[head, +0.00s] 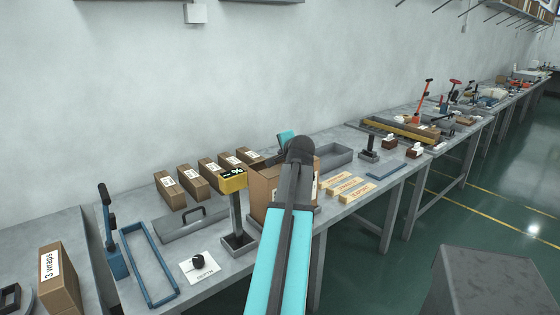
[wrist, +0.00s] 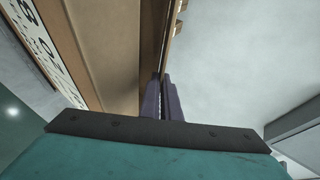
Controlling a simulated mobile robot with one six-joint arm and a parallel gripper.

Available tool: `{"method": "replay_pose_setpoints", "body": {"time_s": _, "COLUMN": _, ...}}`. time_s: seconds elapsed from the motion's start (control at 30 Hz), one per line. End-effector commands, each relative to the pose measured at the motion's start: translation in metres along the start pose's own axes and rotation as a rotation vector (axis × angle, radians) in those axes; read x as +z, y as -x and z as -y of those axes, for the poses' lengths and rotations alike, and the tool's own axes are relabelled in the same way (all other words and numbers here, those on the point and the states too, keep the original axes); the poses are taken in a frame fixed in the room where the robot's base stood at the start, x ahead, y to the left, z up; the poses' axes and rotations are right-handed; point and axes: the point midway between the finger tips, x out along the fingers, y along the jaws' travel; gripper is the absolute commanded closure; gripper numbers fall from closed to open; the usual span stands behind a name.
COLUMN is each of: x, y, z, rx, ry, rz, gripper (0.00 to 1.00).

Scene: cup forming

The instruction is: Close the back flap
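The brown cardboard box (head: 262,190) stands on the bench in the middle of the head view, largely hidden behind my arm. In the wrist view its brown cardboard (wrist: 108,45) fills the upper left, with a printed white label (wrist: 40,48) on one side. A thin cardboard edge (wrist: 172,35), seen nearly edge-on, runs down to my fingertips; I cannot tell for sure whether it is the back flap. My gripper (wrist: 163,98) has its dark fingers together at the box's edge. The fingertips are hidden in the head view, where only a teal part shows behind the box.
A yellow-topped display post (head: 233,183) stands just left of the box. A grey tray (head: 330,158) and several wooden blocks (head: 346,186) lie to its right. Several small labelled boxes (head: 190,181) line the back left. A blue frame (head: 148,265) lies farther left. A wall runs behind the bench.

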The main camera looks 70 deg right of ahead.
Motion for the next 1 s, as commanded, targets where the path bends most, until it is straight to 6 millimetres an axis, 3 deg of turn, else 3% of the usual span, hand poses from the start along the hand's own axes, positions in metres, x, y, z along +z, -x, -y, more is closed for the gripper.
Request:
{"method": "replay_pose_setpoints", "body": {"time_s": 0.17, "x": 0.0007, "y": -0.0012, "z": -0.0087, "rx": -0.064, "ry": -0.028, "rz": 0.000, "gripper": 1.00}}
{"method": "replay_pose_setpoints", "body": {"time_s": 0.87, "x": 0.0006, "y": -0.0007, "z": -0.0075, "rx": -0.119, "ry": -0.049, "rz": 0.001, "gripper": 1.00}}
{"method": "replay_pose_setpoints", "body": {"time_s": 1.0, "x": 0.0007, "y": -0.0008, "z": -0.0076, "rx": -0.118, "ry": -0.049, "rz": 0.001, "gripper": 0.78}}
